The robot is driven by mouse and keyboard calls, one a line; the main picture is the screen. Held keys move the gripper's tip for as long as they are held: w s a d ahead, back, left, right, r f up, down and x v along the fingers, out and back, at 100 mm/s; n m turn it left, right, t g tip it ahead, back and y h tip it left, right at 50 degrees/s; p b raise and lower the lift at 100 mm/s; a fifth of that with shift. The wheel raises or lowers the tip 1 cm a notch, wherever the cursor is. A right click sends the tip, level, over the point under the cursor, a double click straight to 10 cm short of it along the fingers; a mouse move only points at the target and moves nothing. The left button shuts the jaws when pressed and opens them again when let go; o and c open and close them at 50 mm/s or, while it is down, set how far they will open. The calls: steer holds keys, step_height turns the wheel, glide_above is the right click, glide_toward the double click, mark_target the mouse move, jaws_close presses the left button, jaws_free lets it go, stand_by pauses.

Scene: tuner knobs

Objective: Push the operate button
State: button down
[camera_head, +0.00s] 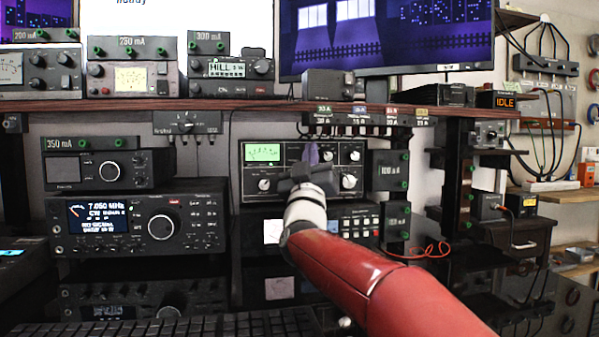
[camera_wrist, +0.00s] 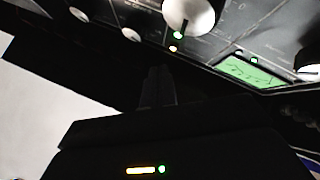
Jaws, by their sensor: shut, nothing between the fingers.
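The black tuner panel (camera_head: 249,168) with a green-lit meter (camera_head: 263,153) and white knobs (camera_head: 348,181) stands on the shelf straight ahead. My gripper (camera_head: 311,155) is in front of its middle and hides part of it. In the wrist view the panel (camera_wrist: 225,38) shows along the top, with its green meter (camera_wrist: 252,72), a large white knob (camera_wrist: 189,14) and small green and orange lights. My gripper's dark fingers (camera_wrist: 158,88) are shut and empty, pointing toward the panel. I cannot pick out the operate button or tell whether the fingertips touch the panel.
A radio with a lit display (camera_head: 98,216) stands to the left, and small grey boxes (camera_head: 391,171) stand close on the right. A wooden shelf (camera_head: 275,105) runs just above the tuner. A keyboard (camera_head: 190,328) lies below. A red cable (camera_head: 425,250) hangs at the right.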

steer(key=s+b, duration=0.1)
steer(key=s, duration=0.1)
steer(key=s+d+b, duration=0.1)
steer(key=s+b, duration=0.1)
steer(key=shift+s+d, duration=0.15)
steer(key=shift+s, duration=0.25)
